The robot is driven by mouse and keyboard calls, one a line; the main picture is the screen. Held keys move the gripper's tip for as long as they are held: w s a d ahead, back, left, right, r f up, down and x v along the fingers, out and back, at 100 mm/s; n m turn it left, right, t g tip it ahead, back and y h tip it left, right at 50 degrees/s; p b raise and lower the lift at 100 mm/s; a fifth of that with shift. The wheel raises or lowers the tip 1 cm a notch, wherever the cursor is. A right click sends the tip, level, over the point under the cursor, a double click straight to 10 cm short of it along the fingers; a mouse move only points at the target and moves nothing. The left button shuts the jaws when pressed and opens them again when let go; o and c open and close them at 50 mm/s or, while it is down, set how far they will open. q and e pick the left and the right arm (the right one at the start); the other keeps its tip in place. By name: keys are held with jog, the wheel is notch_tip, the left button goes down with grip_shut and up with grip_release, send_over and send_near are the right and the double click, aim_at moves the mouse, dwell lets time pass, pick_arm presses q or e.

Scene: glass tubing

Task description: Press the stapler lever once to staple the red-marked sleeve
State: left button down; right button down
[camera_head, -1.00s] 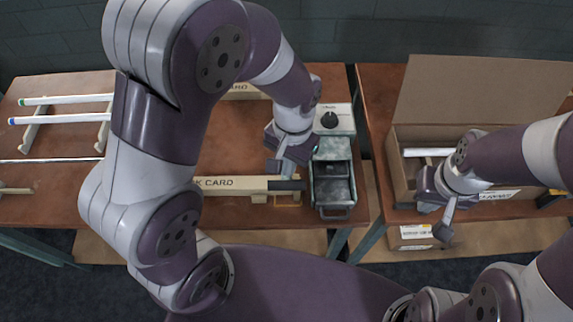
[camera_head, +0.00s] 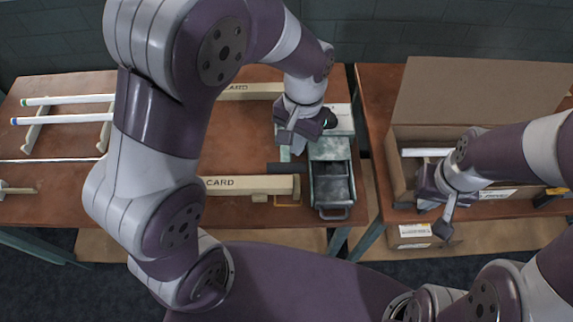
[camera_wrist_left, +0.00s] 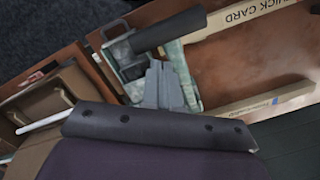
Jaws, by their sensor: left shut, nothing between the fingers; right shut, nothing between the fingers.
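The grey-green stapler (camera_head: 330,170) stands near the right end of the left table. Its dark lever (camera_head: 285,168) sticks out leftward from the machine; it also shows in the left wrist view (camera_wrist_left: 168,30). A cream sleeve (camera_head: 252,185) lettered CARD lies with its right end by the stapler, below the lever in the picture. I cannot make out a red mark. My left gripper (camera_head: 298,146) is shut and empty, just behind the lever; its fingers show in the left wrist view (camera_wrist_left: 157,82). My right gripper (camera_head: 445,222) is shut and empty in front of the open carton.
A second cream sleeve (camera_head: 250,90) lies farther back. White tubes (camera_head: 65,99) rest on a rack at the left. A pale box with a black knob (camera_head: 338,118) stands behind the stapler. The open carton (camera_head: 400,180) stands on the right table, across a gap.

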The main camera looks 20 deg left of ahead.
pick_arm(q)
notch_tip(320, 180, up, 9)
jog(key=p, duration=0.5)
jog(key=shift+w+d, duration=0.15)
jog(key=shift+w, duration=0.3)
jog(key=s+a+f+n+t, duration=0.3)
jog(key=s+a+t, duration=0.1)
jog(key=a, duration=0.6)
notch_tip(320, 180, down, 8)
jog(key=s+g+b, duration=0.1)
jog(key=s+b, duration=0.1)
jog(key=b, duration=0.4)
jog(key=shift+s+f+b, duration=0.2)
jog(key=shift+s+b, duration=0.15)
jog(key=shift+s, duration=0.05)
